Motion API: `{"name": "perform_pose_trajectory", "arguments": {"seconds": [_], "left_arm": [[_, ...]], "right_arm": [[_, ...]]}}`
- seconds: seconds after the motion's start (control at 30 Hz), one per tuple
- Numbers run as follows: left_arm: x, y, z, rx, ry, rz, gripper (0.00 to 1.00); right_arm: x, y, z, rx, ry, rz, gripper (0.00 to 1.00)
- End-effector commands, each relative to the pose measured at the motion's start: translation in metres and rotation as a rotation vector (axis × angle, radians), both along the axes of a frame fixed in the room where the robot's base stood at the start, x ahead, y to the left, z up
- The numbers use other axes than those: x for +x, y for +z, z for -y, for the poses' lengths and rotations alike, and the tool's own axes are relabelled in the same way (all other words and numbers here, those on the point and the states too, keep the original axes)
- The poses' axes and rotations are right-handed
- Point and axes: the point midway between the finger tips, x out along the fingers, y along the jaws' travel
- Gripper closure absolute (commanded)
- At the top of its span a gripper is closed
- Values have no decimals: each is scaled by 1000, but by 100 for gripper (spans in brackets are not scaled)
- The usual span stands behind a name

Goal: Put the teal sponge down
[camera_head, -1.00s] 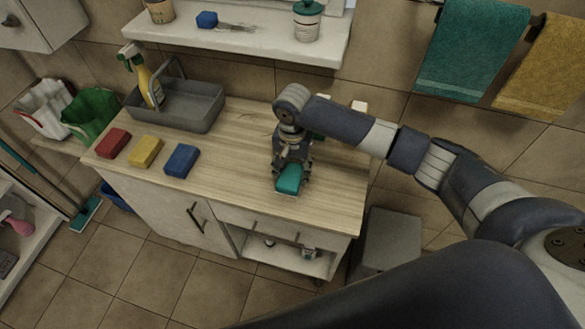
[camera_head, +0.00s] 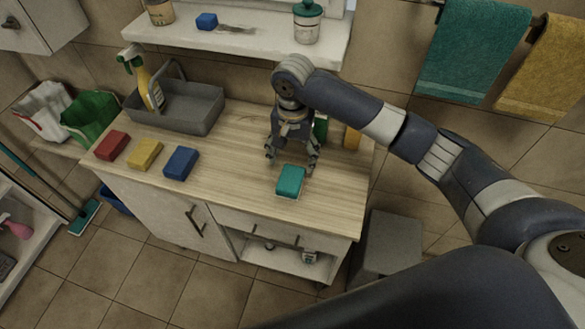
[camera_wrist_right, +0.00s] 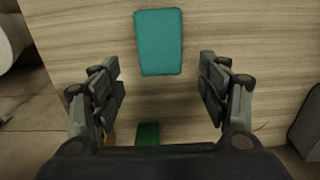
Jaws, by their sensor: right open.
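The teal sponge (camera_head: 290,181) lies flat on the wooden countertop (camera_head: 232,160), near its front edge on the right part. It also shows in the right wrist view (camera_wrist_right: 159,42), beyond the fingertips and between their lines. My right gripper (camera_head: 291,163) is open and empty just behind the sponge, apart from it. In the right wrist view its two fingers (camera_wrist_right: 160,82) are spread wide with bare wood between them. My left gripper is not in view.
Red (camera_head: 113,145), yellow (camera_head: 145,153) and blue (camera_head: 181,162) sponges lie in a row at the counter's left. A grey caddy (camera_head: 190,122) with a spray bottle (camera_head: 148,88) stands behind them. A green item (camera_wrist_right: 148,134) shows below the fingers in the wrist view. The counter's middle is clear.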

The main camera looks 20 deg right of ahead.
Motion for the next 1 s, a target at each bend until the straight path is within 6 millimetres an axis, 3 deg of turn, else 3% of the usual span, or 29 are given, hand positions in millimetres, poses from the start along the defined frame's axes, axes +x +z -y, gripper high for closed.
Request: {"name": "perform_pose_trajectory", "arguments": {"seconds": [0.1, 0.3, 1.0], "left_arm": [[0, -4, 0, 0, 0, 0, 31], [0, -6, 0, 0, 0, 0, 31], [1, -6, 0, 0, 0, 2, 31]], "right_arm": [[1, 23, -1, 1, 2, 3, 31], [0, 45, -1, 1, 0, 1, 31], [0, 49, 0, 0, 0, -1, 31]]}}
